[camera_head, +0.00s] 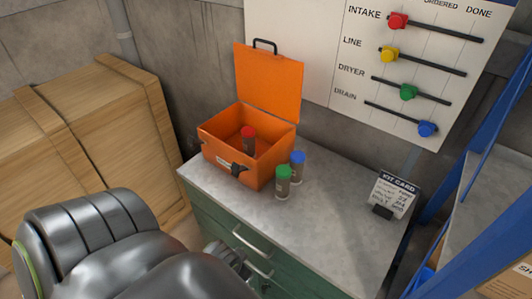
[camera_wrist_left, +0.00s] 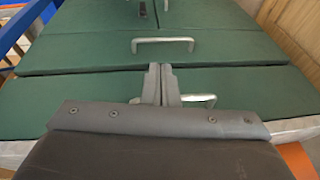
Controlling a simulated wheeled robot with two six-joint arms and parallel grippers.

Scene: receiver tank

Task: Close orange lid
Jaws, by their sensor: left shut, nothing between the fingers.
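The orange box (camera_head: 222,160) stands on the grey top of a green cabinet. Its orange lid (camera_head: 268,82) is open and stands upright at the back, with a black handle (camera_head: 265,44) on its top edge. A red-capped container (camera_head: 249,145) is inside the box. My left arm comes in from the lower left. My left gripper (camera_head: 238,257) is low in front of the cabinet drawers, below the box and away from the lid, partly hidden by the arm. In the left wrist view its fingers (camera_wrist_left: 160,72) are shut and empty before the green drawer fronts. My right gripper is out of view.
A green-capped container (camera_head: 283,183) and a blue-capped one (camera_head: 297,168) stand beside the box. A kit card (camera_head: 394,196) stands at the right of the cabinet top (camera_head: 325,222). Wooden crates (camera_head: 125,130) are at left, a blue rack (camera_head: 475,150) at right. Drawer handles (camera_wrist_left: 163,42) stick out.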

